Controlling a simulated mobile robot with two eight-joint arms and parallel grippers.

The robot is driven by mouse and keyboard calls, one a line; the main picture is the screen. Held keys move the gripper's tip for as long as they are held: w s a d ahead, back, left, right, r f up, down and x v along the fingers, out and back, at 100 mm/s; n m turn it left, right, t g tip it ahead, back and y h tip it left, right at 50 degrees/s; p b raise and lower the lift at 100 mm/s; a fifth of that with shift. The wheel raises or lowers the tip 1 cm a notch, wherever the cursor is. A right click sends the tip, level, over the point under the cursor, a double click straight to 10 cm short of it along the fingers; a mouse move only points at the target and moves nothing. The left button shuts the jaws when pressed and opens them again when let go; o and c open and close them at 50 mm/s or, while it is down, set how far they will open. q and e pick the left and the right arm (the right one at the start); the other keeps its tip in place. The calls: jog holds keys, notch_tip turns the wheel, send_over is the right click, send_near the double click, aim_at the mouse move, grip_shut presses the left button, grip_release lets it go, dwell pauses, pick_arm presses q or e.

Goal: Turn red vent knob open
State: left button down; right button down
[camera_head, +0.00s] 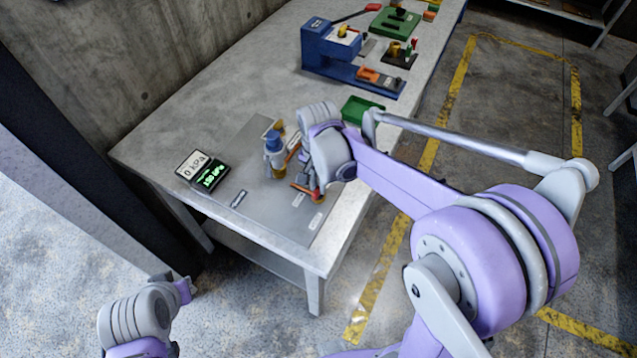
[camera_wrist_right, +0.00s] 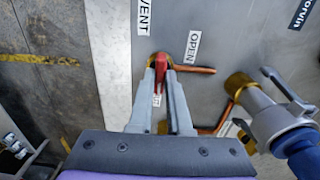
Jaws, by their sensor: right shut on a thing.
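The red vent knob (camera_wrist_right: 160,66) sits on a brass fitting in the right wrist view, between my right gripper's fingertips (camera_wrist_right: 161,72). The right gripper is shut on it. The knob lies along the fingers, beside the "VENT" label (camera_wrist_right: 145,17); the "OPEN" label (camera_wrist_right: 193,45) is to its right. Another label between the fingers is partly hidden. In the head view the red knob (camera_head: 316,194) shows only in part, at the end of my right arm. My left gripper (camera_head: 184,289) is at the lower left, away from the table; its finger opening is unclear.
A silver valve with a blue top (camera_wrist_right: 270,122) and copper pipes (camera_wrist_right: 196,70) stand close to the right gripper. A green tray (camera_head: 362,108) and a blue press (camera_head: 345,62) are farther back.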

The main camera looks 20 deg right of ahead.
pick_arm(q)
jog(key=shift+s+f, duration=0.1)
jog(key=shift+f, duration=0.05)
pick_arm(e)
jog(key=shift+n, duration=0.3)
jog(key=n+b, duration=0.1)
jog(key=n, duration=0.2)
jog(key=shift+n, duration=0.4)
jog(key=n+b, duration=0.1)
jog(key=n, duration=0.3)
jog(key=shift+n, duration=0.3)
jog(key=n+b, duration=0.1)
jog(key=n, duration=0.3)
pick_arm(q)
jog(key=f, duration=0.1)
jog(key=s+f, duration=0.1)
jog(key=f, duration=0.2)
jog(key=shift+s+f, duration=0.3)
jog(key=shift+s, duration=0.05)
pick_arm(e)
jog(key=n, duration=0.4)
jog(key=shift+n, duration=0.6)
jog(key=c, duration=0.9)
grip_release()
jog(key=shift+o, duration=0.2)
